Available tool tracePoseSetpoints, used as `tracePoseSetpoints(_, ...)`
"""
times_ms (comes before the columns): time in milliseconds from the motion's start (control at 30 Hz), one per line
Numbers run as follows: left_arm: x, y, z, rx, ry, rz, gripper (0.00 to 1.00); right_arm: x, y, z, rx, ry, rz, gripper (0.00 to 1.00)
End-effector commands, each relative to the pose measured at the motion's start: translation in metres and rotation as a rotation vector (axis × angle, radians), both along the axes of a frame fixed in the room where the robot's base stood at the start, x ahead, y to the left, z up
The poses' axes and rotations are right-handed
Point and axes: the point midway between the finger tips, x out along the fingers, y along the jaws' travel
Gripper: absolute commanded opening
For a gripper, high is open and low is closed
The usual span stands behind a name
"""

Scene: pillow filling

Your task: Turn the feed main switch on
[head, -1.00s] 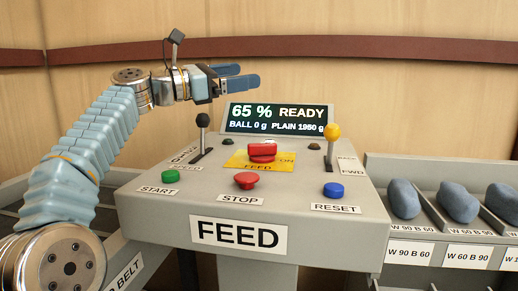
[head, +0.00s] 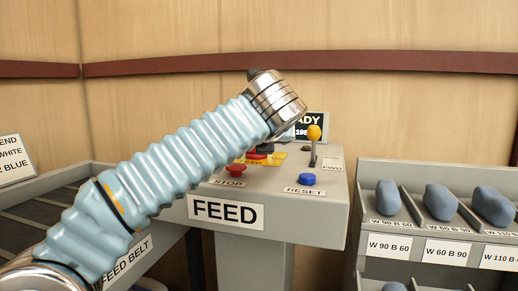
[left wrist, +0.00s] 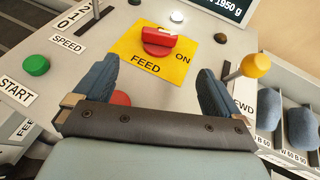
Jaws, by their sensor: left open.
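The feed main switch (left wrist: 158,46) is a red rotary handle on a yellow plate (left wrist: 125,48) marked FEED and ON. In the left wrist view its bar lies roughly crosswise, and the ON label is to its right. In the head view the switch (head: 257,156) is partly covered by my left arm. My left gripper (left wrist: 157,66) is open and empty. Its two blue fingers point toward the switch, one to each side, with the handle beyond the tips and apart from them. In the head view my arm hides the gripper. My right gripper is not in view.
The red STOP button (left wrist: 121,98) shows behind the gripper's palm. The green START button (left wrist: 36,64) is at left. A yellow-knobbed lever (left wrist: 254,66) stands close to the right finger. The blue RESET button (head: 307,179) and a bin rack (head: 430,228) are at right.

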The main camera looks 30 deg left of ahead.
Motion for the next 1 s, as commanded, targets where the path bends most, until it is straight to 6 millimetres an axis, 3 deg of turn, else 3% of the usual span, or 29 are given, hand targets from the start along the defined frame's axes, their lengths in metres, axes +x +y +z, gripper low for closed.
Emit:
tracePoseSetpoints(500,0.083,0.056,-0.04,-0.001,-0.003,0.003,0.98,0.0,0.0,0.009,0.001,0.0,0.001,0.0)
tracePoseSetpoints(700,0.097,0.066,-0.047,-0.001,-0.004,0.003,0.98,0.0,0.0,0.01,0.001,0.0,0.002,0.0)
tracePoseSetpoints(1000,0.099,0.067,-0.048,-0.001,-0.005,0.002,0.98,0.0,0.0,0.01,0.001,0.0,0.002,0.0)
